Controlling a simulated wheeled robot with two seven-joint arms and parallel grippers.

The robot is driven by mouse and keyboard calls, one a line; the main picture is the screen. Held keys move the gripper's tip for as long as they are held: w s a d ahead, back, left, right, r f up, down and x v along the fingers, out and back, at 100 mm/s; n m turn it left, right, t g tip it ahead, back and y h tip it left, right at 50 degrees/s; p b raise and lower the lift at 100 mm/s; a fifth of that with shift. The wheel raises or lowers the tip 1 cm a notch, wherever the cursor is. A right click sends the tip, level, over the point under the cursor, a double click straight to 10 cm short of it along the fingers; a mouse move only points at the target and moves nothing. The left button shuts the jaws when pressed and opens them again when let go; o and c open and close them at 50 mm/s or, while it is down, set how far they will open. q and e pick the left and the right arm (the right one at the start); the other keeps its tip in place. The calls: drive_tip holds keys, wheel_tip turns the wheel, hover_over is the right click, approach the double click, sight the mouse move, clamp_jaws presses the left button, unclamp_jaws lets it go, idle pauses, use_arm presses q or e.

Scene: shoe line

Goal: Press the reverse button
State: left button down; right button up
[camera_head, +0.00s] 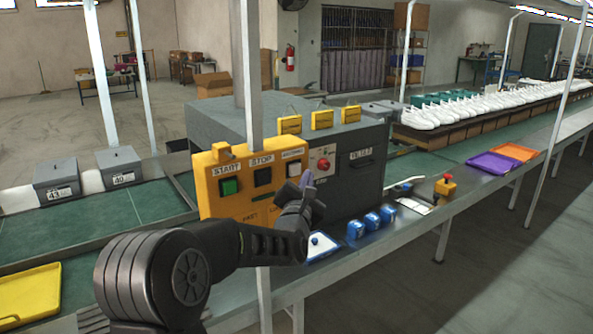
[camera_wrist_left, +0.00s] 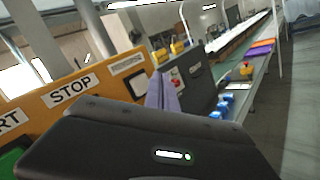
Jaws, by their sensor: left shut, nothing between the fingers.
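The yellow control panel (camera_head: 225,200) carries a green START button (camera_head: 230,186), a dark STOP button (camera_head: 262,176) and a white button (camera_head: 293,169) on the right under a small label, too blurred to read surely; by the task it is the reverse button. In the left wrist view the white button (camera_wrist_left: 138,84) shows partly, just left of the fingers. My left gripper (camera_head: 306,180) is shut and empty in front of the panel's right edge, close to the white button. I cannot tell whether it touches. My right gripper is not in view.
A dark machine box (camera_head: 358,185) with a red knob (camera_head: 323,164) stands right of the panel. Blue items (camera_head: 371,221) and a yellow box with a red button (camera_head: 445,187) sit on the ledge. A white post (camera_head: 246,75) stands before the panel.

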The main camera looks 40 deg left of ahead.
sight(295, 169)
use_arm(q)
drive_tip(key=shift+w+a+f+b, duration=0.1)
drive_tip(key=shift+a+b, duration=0.1)
drive_tip(key=shift+a, duration=0.25)
drive_tip(key=shift+w+a+f+b, duration=0.1)
drive_tip(key=shift+a+b, duration=0.1)
drive_tip(key=shift+a, duration=0.2)
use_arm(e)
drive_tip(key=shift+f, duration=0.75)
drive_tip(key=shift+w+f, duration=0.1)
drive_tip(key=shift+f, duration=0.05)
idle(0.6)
use_arm(q)
drive_tip(key=shift+w+a+b, duration=0.15)
drive_tip(key=shift+a+b, duration=0.2)
drive_tip(key=shift+b, duration=0.55)
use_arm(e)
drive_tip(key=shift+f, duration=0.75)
use_arm(q)
drive_tip(key=shift+r, duration=0.1)
